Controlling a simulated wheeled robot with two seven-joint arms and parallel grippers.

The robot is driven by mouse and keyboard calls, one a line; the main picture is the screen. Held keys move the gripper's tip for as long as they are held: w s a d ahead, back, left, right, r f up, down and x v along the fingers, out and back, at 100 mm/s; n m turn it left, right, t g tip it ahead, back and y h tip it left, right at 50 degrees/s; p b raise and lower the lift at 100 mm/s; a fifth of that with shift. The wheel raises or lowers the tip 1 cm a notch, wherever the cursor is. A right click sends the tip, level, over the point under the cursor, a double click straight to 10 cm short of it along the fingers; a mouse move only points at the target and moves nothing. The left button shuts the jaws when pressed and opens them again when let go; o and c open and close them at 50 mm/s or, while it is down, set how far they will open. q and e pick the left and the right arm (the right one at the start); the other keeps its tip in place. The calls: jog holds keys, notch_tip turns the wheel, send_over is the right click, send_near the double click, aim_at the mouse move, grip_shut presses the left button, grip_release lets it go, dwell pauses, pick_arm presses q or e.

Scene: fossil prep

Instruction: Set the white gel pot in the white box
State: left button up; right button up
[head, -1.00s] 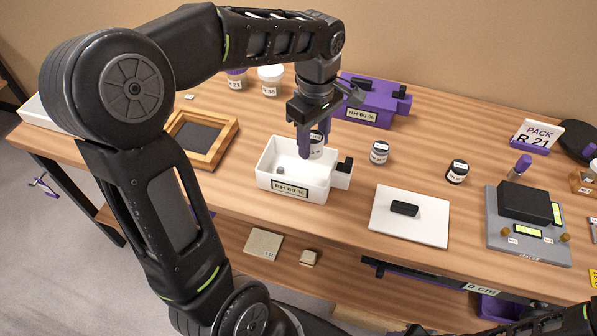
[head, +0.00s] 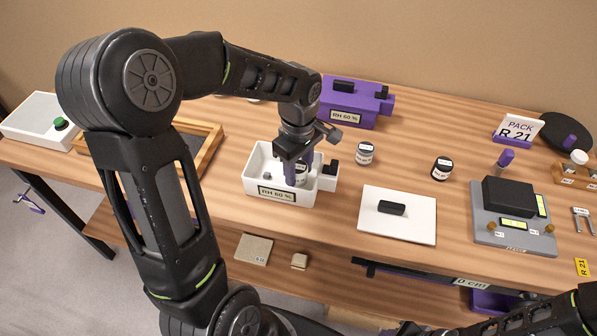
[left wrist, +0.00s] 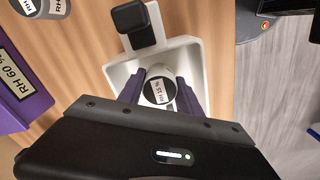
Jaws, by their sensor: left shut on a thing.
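The white box (head: 252,186), labelled RH 60 %, stands open on the bench with a small grey piece inside. My left gripper (head: 297,172) points down into its right part. It is shut on the white gel pot (head: 302,174), which is mostly hidden by the fingers and the box wall. In the left wrist view, the pot (left wrist: 158,90) shows its dark round top with a white label between the two purple fingers, within the box's rim (left wrist: 193,58). I cannot tell whether the pot touches the box floor. My right gripper is not in view.
A purple RH 60 % box (head: 355,103) stands behind. Two dark-topped pots (head: 365,154) (head: 442,168) stand to the right. A white lid with a black handle (head: 398,228) lies front right, near a grey device (head: 515,233). A wooden frame (head: 210,150) is left.

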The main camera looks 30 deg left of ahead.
aim_at(299, 167)
pick_arm(q)
jog(key=shift+f, duration=0.7)
jog(key=shift+f, duration=0.25)
jog(key=o, duration=1.4)
jog(key=shift+r, duration=0.1)
jog(key=shift+c, duration=0.2)
jog(key=shift+r, duration=0.15)
notch_tip(299, 167, up, 12)
jog(key=shift+r, duration=0.1)
